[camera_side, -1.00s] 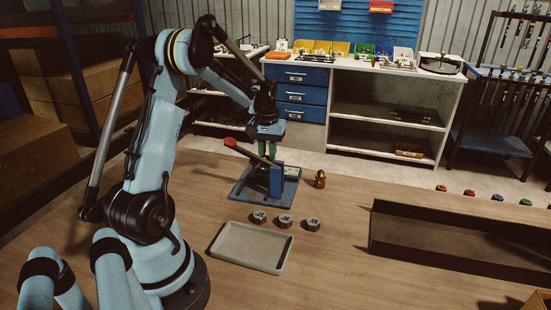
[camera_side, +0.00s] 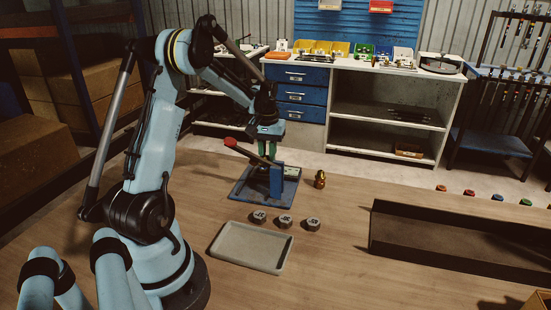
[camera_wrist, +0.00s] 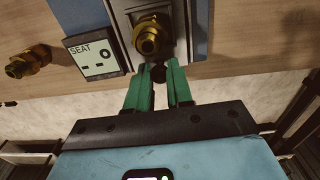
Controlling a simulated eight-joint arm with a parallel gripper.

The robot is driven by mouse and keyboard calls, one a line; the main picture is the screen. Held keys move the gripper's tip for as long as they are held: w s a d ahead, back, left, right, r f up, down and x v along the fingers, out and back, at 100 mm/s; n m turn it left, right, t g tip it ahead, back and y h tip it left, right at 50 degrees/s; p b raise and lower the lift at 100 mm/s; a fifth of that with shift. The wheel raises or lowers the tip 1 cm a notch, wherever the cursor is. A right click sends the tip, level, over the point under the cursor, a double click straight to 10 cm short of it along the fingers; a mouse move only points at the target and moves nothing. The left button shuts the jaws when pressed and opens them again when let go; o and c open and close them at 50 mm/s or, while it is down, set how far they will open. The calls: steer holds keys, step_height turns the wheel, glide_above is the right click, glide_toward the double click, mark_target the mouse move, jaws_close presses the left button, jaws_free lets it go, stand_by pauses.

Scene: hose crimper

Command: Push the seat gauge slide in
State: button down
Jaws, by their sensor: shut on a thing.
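My gripper (camera_wrist: 159,88), with green fingers, is shut on a small dark round knob (camera_wrist: 158,73), apparently that of the seat gauge slide. The fingertips hold the knob from both sides, just below a brass fitting (camera_wrist: 148,38) in the grey channel of the crimper. A panel (camera_wrist: 93,54) marked SEAT, with two dark dashes and a small mark, lies left of the fitting. In the side view my gripper (camera_side: 267,150) reaches down behind the blue crimper (camera_side: 276,180). The crimper hides the slide and fingertips there.
The crimper's red-ended lever (camera_side: 231,143) tilts up to the left. A loose brass fitting (camera_side: 320,179) stands right of the base. Three dark round dies (camera_side: 286,221) and an empty grey tray (camera_side: 252,246) are in front. A long dark trough (camera_side: 450,245) lies right.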

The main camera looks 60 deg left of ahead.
mark_target(260, 178)
steer(key=shift+s+d, duration=1.25)
steer(key=shift+d, duration=0.15)
steer(key=shift+s+d, duration=1.2)
steer(key=shift+d, duration=0.2)
stand_by(0.9)
steer(key=shift+c, duration=1.4)
jaws_free()
steer(key=shift+r, duration=0.1)
step_height(260, 178, up, 9)
stand_by(0.4)
